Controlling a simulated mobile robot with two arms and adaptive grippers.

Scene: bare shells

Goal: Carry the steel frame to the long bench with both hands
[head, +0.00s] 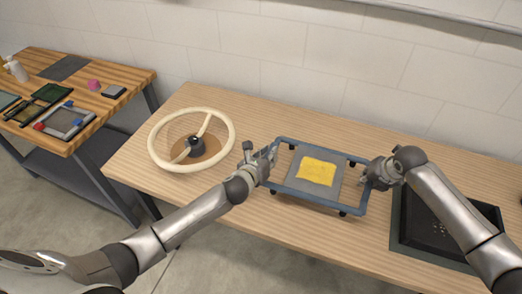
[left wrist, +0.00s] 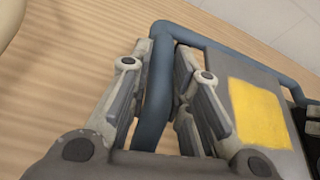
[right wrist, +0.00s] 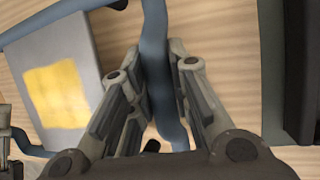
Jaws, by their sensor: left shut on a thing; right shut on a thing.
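The steel frame (head: 313,204) is a blue-grey tubular rectangle with small dark feet and a grey plate in it. A yellow cloth-like sheet (head: 316,171) lies flat on the plate. The frame is over the long light-wood bench (head: 290,120); I cannot tell whether its feet touch the top. My left gripper (head: 268,163) is shut on the frame's left side bar, which shows between its fingers in the left wrist view (left wrist: 155,95). My right gripper (head: 368,174) is shut on the right side bar, which shows between its fingers in the right wrist view (right wrist: 158,70).
A cream steering-wheel-like ring (head: 233,136) stands on the bench left of the frame. A dark shallow tray (head: 400,235) is close on the right, partly behind my right arm. Another wooden table (head: 125,80) with small items stands at the far left. Bare bench lies behind the frame.

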